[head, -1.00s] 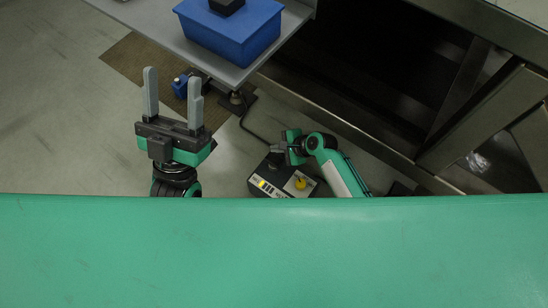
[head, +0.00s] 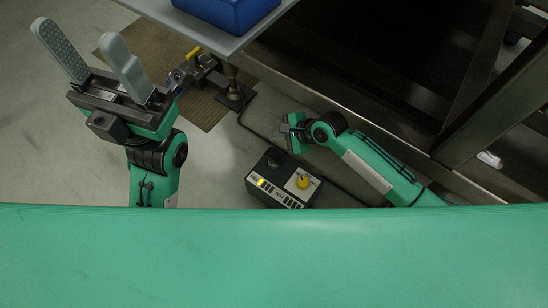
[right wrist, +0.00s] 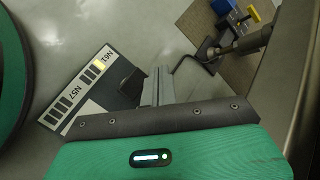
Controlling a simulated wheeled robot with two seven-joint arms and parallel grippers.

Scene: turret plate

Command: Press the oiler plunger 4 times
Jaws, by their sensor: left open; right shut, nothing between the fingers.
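A dark box (head: 284,180) with a yellow knob (head: 303,181), a dark round knob (head: 273,156) and a row of bars, one lit yellow, lies on the floor. I cannot tell surely which part is the oiler plunger. In the right wrist view the box (right wrist: 85,85) is left of my fingers, its dark knob (right wrist: 126,80) nearest them. My right gripper (head: 284,129) is shut and empty, above the dark knob in the head view and apart from it; it also shows in the right wrist view (right wrist: 163,85). My left gripper (head: 88,52) is open and empty at the upper left.
A blue bin (head: 228,12) sits on a grey tabletop (head: 240,44) at the top. The floor left of the box is clear.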

